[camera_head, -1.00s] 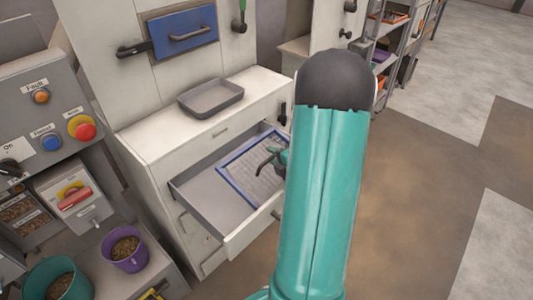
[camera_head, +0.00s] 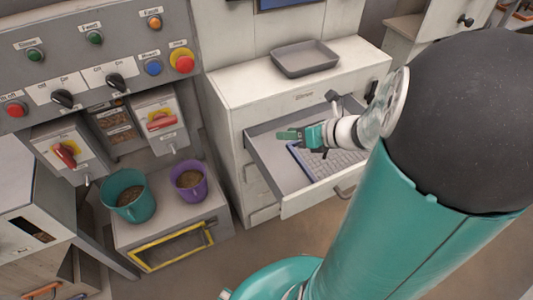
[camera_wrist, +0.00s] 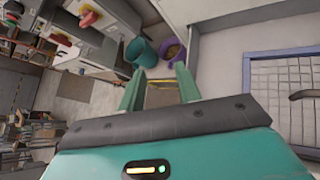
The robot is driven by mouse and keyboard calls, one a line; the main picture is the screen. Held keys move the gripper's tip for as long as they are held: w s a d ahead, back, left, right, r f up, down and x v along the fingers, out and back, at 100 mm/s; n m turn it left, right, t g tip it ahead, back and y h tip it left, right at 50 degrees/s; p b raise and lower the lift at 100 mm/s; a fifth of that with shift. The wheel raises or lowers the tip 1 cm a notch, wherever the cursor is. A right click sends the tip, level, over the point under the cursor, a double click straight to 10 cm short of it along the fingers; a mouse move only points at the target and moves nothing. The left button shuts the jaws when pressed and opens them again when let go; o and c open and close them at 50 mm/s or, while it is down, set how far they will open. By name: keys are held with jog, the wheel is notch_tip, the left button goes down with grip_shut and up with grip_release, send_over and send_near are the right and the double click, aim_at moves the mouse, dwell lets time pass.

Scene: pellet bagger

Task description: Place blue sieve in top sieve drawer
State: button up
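The blue sieve (camera_head: 341,165), a blue frame with a grey mesh, lies in the open top drawer (camera_head: 270,155) of the white cabinet. In the wrist view the sieve's blue frame (camera_wrist: 247,85) and mesh show at the right, with a dark handle (camera_wrist: 306,94) over the mesh. My gripper (camera_head: 290,135) is over the drawer, to the left of most of the sieve. In the wrist view its two green fingers (camera_wrist: 160,72) are spread apart with nothing between them. Part of the sieve is hidden behind my arm.
A grey tray (camera_head: 305,60) sits on the cabinet top. A teal bucket (camera_head: 130,203) and a purple bucket (camera_head: 189,189) with pellets stand left of the drawer, below a control panel (camera_head: 95,62). Open floor (camera_head: 270,240) lies in front of the cabinet.

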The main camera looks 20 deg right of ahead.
jog(key=s+a+r+n+g, duration=0.3)
jog(key=a+n+g, duration=0.1)
jog(key=a+n, duration=0.6)
jog(key=s+a+r+n+h, duration=0.1)
jog(key=s+r+n+h, duration=0.2)
jog(key=n, duration=0.9)
jog(key=s+a+r+n+h, duration=0.2)
jog(key=s+r+n+h, duration=0.1)
jog(key=n, duration=0.9)
jog(key=shift+s+r+g+h, duration=0.3)
jog(key=shift+s+r+h, duration=0.15)
jog(key=shift+s, duration=0.7)
jog(key=shift+d, duration=0.2)
